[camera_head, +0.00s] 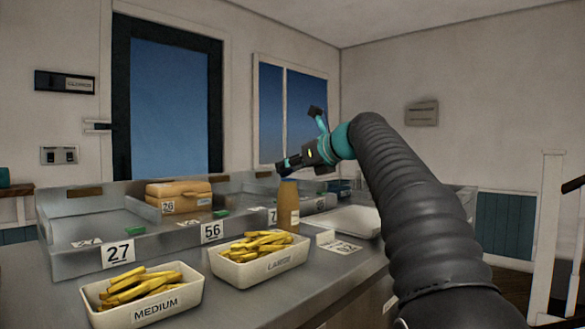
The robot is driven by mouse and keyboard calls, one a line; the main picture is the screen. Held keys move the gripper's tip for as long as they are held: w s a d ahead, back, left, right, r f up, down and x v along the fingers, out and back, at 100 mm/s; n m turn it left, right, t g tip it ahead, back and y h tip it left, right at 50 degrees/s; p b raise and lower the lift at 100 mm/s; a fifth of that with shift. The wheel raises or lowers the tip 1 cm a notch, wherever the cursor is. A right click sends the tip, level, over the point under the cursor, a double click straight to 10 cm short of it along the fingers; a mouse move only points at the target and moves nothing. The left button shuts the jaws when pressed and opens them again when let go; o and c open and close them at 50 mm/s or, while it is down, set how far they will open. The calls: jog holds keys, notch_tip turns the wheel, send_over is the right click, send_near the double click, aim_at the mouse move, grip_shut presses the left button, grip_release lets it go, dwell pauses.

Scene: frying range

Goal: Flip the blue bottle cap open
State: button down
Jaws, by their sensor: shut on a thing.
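An orange-brown bottle (288,207) with a pale label stands upright on the counter, behind the right tray of fries. A small dark bluish cap (286,180) shows at its top, partly hidden by my gripper; its lid's angle is too small to tell. My gripper (299,138), dark with teal parts, is at the bottle's top, reaching in from the right. Its lower finger lies just over the cap, and the other part points up. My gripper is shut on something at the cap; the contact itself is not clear.
Fry trays marked MEDIUM (143,310) and LARGE (283,264) stand at the front. A grey raised ledge (160,246) with number cards runs behind them. A tan box (179,196) sits farther back. A white tray (346,221) lies right of the bottle.

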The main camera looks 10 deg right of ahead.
jog(key=shift+w+a+g+h, duration=0.1)
jog(key=shift+w+g+h, duration=0.1)
jog(key=shift+g+h, duration=0.25)
dwell(0.3)
jog(key=c, duration=0.7)
grip_release()
jog(key=shift+c, duration=0.2)
jog(key=shift+s+r, duration=0.1)
jog(key=shift+r, duration=0.05)
jog(key=v, duration=1.1)
jog(key=shift+s+d+r, duration=0.15)
jog(key=shift+s+d, duration=0.1)
jog(key=shift+d, duration=0.05)
jog(key=shift+c, duration=0.2)
